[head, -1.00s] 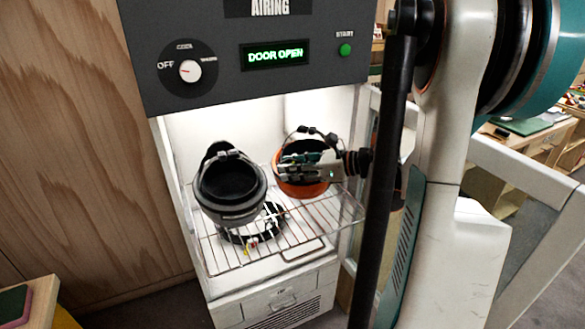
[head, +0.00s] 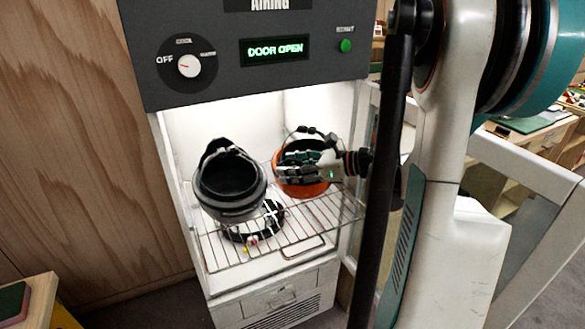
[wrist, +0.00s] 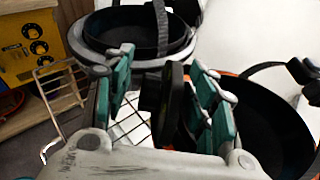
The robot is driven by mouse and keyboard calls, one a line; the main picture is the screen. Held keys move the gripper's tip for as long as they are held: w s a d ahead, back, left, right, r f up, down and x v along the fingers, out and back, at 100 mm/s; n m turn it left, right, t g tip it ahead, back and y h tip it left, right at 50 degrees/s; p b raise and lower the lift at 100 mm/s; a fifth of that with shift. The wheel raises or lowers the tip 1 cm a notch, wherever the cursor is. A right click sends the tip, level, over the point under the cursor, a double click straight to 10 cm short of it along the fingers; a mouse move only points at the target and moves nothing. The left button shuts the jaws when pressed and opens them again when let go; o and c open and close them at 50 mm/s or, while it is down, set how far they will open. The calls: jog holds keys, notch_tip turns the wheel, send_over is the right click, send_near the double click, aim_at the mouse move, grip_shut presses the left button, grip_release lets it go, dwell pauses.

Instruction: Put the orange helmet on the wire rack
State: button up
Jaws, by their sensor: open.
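The orange helmet (head: 305,189) sits upside down on the right side of the wire rack (head: 311,217) inside the airing cabinet, its dark inside facing up. In the wrist view the helmet's dark inside (wrist: 265,125) fills the lower right. My gripper (head: 290,158) is over the helmet's opening and hides part of its rim. In the wrist view my gripper (wrist: 160,90) has its teal fingers spread apart, with nothing seen clamped between them; a dark part of the helmet or strap lies behind them. I cannot tell whether the fingers touch the helmet.
A grey helmet (head: 230,188) sits upside down on the rack's left side. A black ring-shaped item (head: 256,225) shows at the rack's middle. The cabinet display (head: 275,49) reads DOOR OPEN. The open door (head: 520,170) stands to the right. The rack's front right is clear.

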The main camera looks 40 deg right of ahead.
notch_tip(320, 180, up, 10)
dwell(0.6)
dwell(0.8)
